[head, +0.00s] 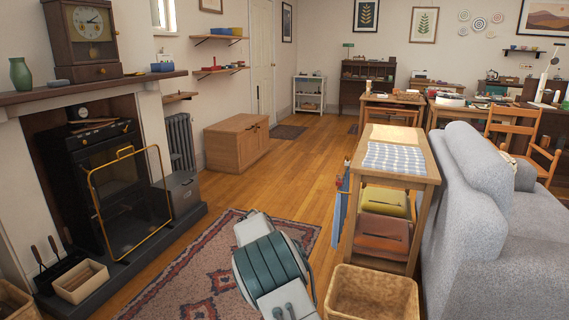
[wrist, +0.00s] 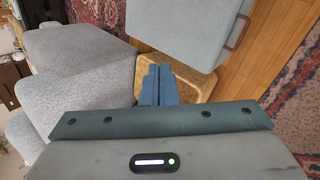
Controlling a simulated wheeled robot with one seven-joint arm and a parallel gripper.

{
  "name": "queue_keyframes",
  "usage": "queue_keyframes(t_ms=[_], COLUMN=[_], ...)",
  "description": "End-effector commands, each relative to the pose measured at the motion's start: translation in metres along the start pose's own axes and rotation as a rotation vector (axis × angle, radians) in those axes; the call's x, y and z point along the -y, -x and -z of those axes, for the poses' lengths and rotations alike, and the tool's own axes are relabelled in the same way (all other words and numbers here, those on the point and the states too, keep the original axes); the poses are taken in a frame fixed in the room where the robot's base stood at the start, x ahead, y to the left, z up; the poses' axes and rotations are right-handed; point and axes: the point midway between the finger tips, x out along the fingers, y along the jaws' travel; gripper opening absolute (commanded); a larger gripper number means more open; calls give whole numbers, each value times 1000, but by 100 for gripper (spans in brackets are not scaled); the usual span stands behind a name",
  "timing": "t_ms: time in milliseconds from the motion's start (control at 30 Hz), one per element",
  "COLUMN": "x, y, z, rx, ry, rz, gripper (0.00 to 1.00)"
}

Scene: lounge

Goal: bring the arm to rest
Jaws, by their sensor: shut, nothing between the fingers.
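My gripper (wrist: 158,72) shows in the wrist view as two blue fingers pressed together, with nothing between them. It is above an open tan box (wrist: 203,86), which lies behind the fingers in that view. I cannot tell the height between them. In the head view my arm, white and dark green, rises at the bottom middle over the patterned rug (head: 196,283). The fingers cannot be made out in the head view.
The tan box (head: 345,292) stands on the floor in front of a wooden side table (head: 425,165) with a checked cloth. A grey sofa (head: 468,190) is at right. A fireplace with a brass-framed screen (head: 125,257) is at left. Wooden floor (head: 290,170) is clear ahead.

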Motion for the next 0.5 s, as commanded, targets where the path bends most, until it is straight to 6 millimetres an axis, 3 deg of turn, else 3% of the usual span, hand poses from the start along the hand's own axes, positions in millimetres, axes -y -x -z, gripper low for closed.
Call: queue_keyframes(t_ms=[33, 100, 267, 500], x=[-30, -57, -114, -189], y=[18, 30, 57, 95], z=[-9, -21, -52, -110], rx=[8, 12, 8, -35], ry=[-5, -5, -3, -1], rz=[47, 106, 234, 403], gripper=[0, 0, 0, 0])
